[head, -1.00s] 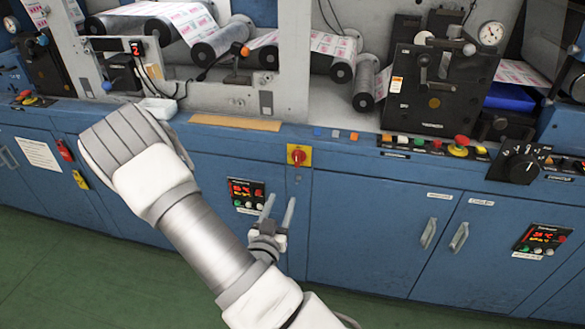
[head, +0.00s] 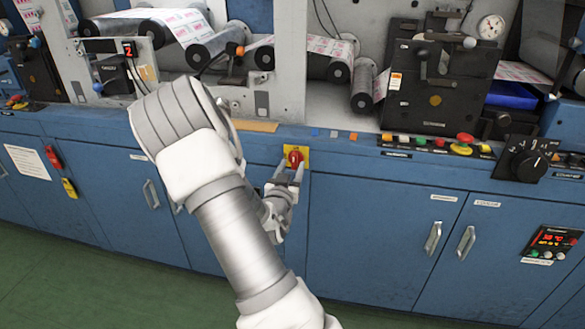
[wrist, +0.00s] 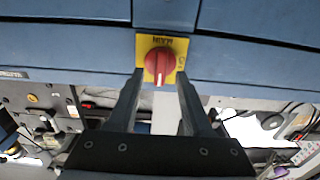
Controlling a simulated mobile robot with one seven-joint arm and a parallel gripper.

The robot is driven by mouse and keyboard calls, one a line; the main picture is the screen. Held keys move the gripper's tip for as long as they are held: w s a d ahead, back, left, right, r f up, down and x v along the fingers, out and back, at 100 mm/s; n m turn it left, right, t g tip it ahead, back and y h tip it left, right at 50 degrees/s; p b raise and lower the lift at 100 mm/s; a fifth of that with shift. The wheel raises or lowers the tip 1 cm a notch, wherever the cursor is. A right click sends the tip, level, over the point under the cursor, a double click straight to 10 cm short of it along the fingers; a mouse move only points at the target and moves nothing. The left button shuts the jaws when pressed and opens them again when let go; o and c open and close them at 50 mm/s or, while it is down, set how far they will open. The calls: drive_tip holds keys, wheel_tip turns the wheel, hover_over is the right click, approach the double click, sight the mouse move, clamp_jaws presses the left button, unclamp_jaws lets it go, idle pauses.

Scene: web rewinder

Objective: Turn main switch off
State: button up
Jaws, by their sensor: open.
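The main switch (head: 293,157) is a red rotary knob on a yellow square plate, on the blue front of the machine. It also shows in the wrist view (wrist: 159,66), where the plate's MAIN lettering is upside down and the knob's white mark points down in the picture. My gripper (head: 290,169) is open at the switch. In the wrist view its two fingers (wrist: 160,80) stand to the left and right of the knob, with a gap on each side. Whether the tips touch the plate cannot be told.
Blue cabinet doors with handles (head: 433,238) lie below the switch. A red push button (head: 464,138) and a black dial (head: 527,164) are to the right on the ledge. A control panel (head: 551,242) is at lower right. Green floor is clear at lower left.

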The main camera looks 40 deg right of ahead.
drive_tip(key=shift+w+d, duration=0.4)
drive_tip(key=shift+d, duration=0.1)
clamp_jaws()
